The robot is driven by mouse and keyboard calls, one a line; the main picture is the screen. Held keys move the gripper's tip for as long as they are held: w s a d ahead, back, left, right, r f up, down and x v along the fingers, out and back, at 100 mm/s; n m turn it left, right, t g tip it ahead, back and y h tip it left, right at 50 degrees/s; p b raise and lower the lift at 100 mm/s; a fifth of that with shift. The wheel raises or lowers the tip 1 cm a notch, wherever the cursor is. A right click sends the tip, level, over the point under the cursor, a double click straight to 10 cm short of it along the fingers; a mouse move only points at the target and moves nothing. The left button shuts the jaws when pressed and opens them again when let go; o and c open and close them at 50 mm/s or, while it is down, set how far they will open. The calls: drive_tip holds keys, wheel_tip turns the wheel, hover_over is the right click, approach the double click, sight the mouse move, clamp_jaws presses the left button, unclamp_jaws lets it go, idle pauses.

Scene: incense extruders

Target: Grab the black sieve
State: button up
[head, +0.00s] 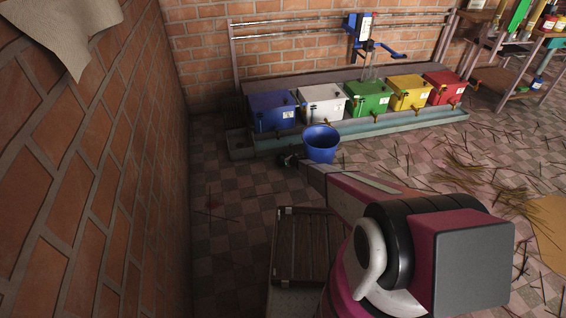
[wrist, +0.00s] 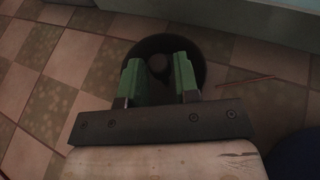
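The black sieve (wrist: 197,57) shows in the wrist view as a dark round thing on the checkered floor, with a dark knob-like part near its middle. My gripper (wrist: 158,68) has its two green fingers apart, over the sieve, with the dark middle part between them. I cannot tell whether the fingers touch it. In the head view my gripper (head: 290,160) is a small dark shape low beside the blue bucket (head: 321,146), at its left. The sieve cannot be told apart from the gripper there.
The blue bucket's edge also shows in the wrist view (wrist: 296,155), at the lower right. Behind stands a long teal trough (head: 370,126) with blue, white, green, yellow and red boxes. A brown slatted crate (head: 303,250) lies nearer. Thin sticks are strewn at right.

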drive_tip(key=shift+w+a, duration=0.1)
clamp_jaws()
